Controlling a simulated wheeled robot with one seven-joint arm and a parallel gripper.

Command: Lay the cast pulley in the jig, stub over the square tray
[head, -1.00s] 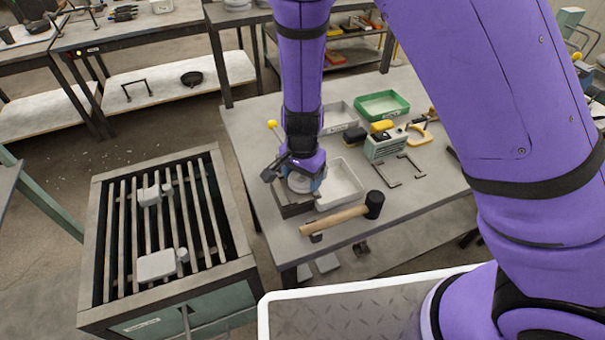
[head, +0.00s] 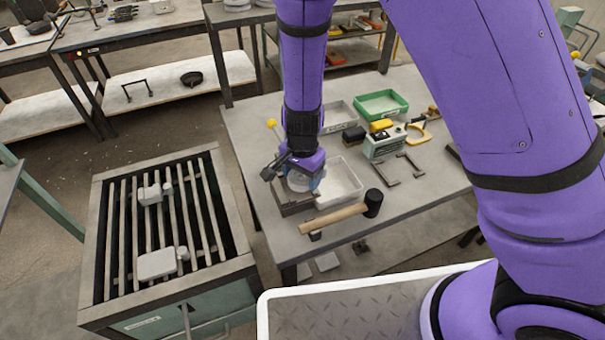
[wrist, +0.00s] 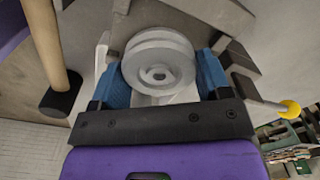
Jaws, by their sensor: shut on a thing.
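My gripper (head: 300,180) points down over the work table, and its blue fingers are shut on the cast pulley (wrist: 158,62). The pulley is a pale grey grooved wheel with a hole in its middle; its face shows between the fingers in the wrist view. It also shows under the gripper in the head view (head: 300,184). The dark jig (head: 297,208) is directly below, partly hidden by the gripper. The white square tray (head: 347,186) lies just right of the jig. I cannot make out the stub clearly, nor whether the pulley touches the jig.
A wooden-handled mallet (head: 335,217) lies in front of the tray. A yellow-knobbed rod (head: 272,123) stands by the jig. A grey tray (head: 340,116), a green tray (head: 382,104) and a grey-green device (head: 385,143) are farther back. A slatted grate (head: 165,230) with castings stands left.

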